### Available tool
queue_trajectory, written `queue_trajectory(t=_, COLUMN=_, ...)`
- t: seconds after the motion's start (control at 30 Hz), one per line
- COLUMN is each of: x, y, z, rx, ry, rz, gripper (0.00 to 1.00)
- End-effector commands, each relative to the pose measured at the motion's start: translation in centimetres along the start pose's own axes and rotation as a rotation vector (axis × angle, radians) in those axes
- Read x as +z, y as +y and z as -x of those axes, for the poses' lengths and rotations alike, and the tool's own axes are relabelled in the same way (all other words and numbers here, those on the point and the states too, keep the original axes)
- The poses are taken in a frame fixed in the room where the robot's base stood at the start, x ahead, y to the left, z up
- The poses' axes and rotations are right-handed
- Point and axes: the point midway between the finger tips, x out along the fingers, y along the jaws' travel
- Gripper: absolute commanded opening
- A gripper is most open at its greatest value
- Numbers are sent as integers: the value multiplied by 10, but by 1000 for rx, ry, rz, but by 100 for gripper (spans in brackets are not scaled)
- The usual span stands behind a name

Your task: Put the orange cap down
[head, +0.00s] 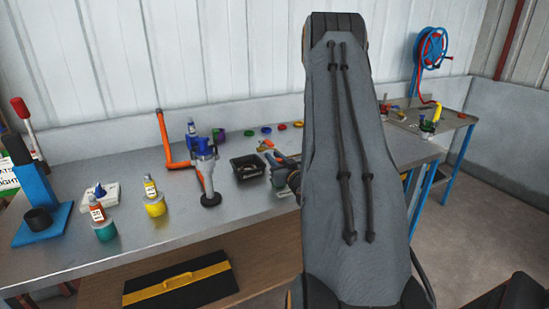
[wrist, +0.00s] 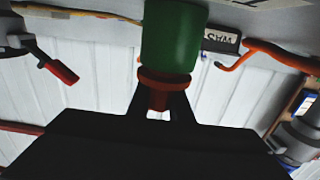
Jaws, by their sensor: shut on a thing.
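In the wrist view, where the bench top is at the top of the picture, my gripper (wrist: 158,108) is shut on a dark orange cap (wrist: 165,80). The cap has a wide rim and a narrower part that lies between the two dark fingers. A green cylinder (wrist: 172,38) is right against the cap's rim on the side away from the fingers. I cannot tell whether the two are joined or only line up. In the head view my arm hides the cap, the green cylinder and most of my gripper.
The steel bench (head: 130,175) holds a blue-and-grey tool (head: 206,170), a black tray (head: 248,166), coloured discs, and teal (head: 105,230) and yellow (head: 155,206) pots. A blue press (head: 40,200) stands at left. A hose reel (head: 430,48) hangs behind. Bare bench lies at left centre.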

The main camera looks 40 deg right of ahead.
Motion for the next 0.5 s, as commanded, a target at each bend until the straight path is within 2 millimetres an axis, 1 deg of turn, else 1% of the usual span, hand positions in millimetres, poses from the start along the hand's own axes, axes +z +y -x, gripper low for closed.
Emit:
queue_trajectory(t=0.27, x=1, y=0, z=0, rx=0, ry=0, rz=0, gripper=0)
queue_trajectory(t=0.5, x=8, y=0, z=0, rx=0, ry=-1, rz=-1, gripper=0)
